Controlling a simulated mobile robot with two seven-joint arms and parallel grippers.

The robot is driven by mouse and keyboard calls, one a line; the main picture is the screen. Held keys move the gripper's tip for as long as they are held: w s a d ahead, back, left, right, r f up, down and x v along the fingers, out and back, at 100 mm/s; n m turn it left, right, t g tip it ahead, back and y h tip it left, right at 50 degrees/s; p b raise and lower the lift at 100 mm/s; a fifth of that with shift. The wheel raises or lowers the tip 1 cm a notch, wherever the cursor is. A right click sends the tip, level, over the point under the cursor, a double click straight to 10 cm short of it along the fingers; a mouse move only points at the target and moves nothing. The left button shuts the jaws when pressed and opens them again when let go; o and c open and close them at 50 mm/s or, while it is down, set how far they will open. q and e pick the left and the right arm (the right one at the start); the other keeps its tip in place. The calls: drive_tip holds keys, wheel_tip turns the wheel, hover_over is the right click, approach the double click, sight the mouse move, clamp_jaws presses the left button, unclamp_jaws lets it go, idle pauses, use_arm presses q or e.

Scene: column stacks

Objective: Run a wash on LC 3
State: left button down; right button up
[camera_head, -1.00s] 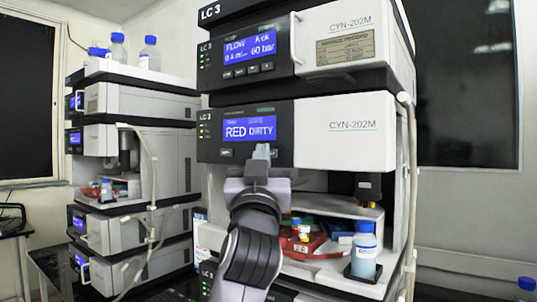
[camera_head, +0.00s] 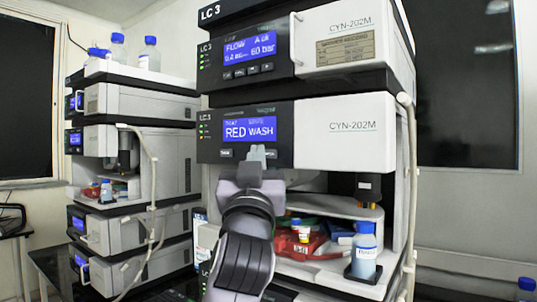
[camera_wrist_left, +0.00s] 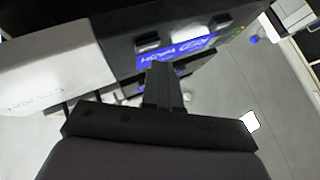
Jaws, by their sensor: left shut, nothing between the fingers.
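The LC 3 stack (camera_head: 345,133) stands in the middle of the head view. Its second module has a blue screen (camera_head: 248,129) reading "RED WASH", with one button (camera_head: 226,153) below at left and another (camera_head: 271,154) below at right. In the left wrist view the shut fingers (camera_wrist_left: 160,75) point at the panel below the screen (camera_wrist_left: 175,52). My right gripper is not seen.
An open bay below holds a red tray (camera_head: 328,250) with small vials, and a blue-capped bottle (camera_head: 364,252) stands at its right. A second stack (camera_head: 150,102) stands at left with bottles (camera_head: 149,54) on top. A pale tube (camera_head: 412,200) runs down the right side.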

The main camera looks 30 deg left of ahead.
use_arm(q)
drive_tip(key=shift+s, duration=0.1)
drive_tip(key=s, duration=0.4)
drive_tip(key=shift+s+a+p, duration=0.2)
drive_tip(key=shift+s+p, duration=0.15)
drive_tip(key=shift+s, duration=0.05)
idle(0.6)
